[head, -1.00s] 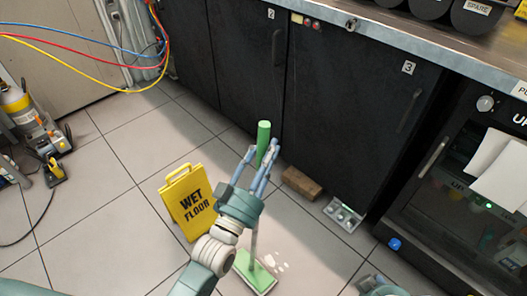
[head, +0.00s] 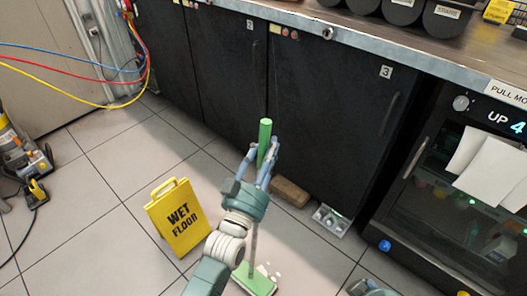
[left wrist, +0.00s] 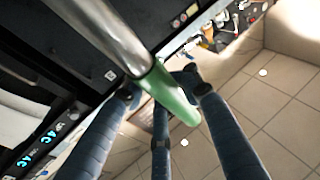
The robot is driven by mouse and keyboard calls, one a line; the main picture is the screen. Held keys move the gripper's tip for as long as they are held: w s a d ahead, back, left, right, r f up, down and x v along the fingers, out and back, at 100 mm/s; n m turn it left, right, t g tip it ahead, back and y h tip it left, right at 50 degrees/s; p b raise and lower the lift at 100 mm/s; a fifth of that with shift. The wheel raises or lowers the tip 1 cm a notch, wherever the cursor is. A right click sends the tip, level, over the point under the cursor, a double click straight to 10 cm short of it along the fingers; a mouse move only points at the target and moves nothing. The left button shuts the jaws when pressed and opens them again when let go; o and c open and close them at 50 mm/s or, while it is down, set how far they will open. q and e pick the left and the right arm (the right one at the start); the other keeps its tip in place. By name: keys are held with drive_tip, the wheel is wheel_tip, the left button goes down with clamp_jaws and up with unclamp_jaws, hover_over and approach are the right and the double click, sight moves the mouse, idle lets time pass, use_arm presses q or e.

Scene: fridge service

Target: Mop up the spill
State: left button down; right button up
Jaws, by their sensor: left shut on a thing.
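A mop with a green grip (head: 264,142) and a grey shaft stands nearly upright on the floor. Its flat green head (head: 258,281) rests on the tiles, partly hidden behind my left arm. My left gripper (head: 262,160) is shut on the mop's grip. In the left wrist view the fingers of my left gripper (left wrist: 160,105) surround the green grip (left wrist: 172,95), with the metal shaft running to the upper left. The spill shows as small white spots (head: 271,268) just behind and right of the mop head. My right gripper is not in view.
A yellow wet floor sign (head: 178,218) stands left of my left arm. A brown block (head: 290,192) and a grey tray (head: 331,220) lie by the black cabinets (head: 325,115). A glass-fronted fridge (head: 470,215) is at the right. Open tiles lie at the left.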

sight(260, 158)
use_arm(q)
drive_tip(key=shift+s+a+f+p, duration=0.45)
drive_tip(key=shift+s+p, duration=0.15)
drive_tip(key=shift+p, duration=0.65)
drive_tip(key=shift+s+a+p, duration=0.5)
drive_tip(key=shift+s, duration=0.2)
drive_tip(key=s+a+p, duration=0.3)
drive_tip(key=s+a, duration=0.1)
drive_tip(key=s, duration=0.1)
drive_tip(key=shift+r+p, duration=0.25)
drive_tip(key=shift+p, duration=0.15)
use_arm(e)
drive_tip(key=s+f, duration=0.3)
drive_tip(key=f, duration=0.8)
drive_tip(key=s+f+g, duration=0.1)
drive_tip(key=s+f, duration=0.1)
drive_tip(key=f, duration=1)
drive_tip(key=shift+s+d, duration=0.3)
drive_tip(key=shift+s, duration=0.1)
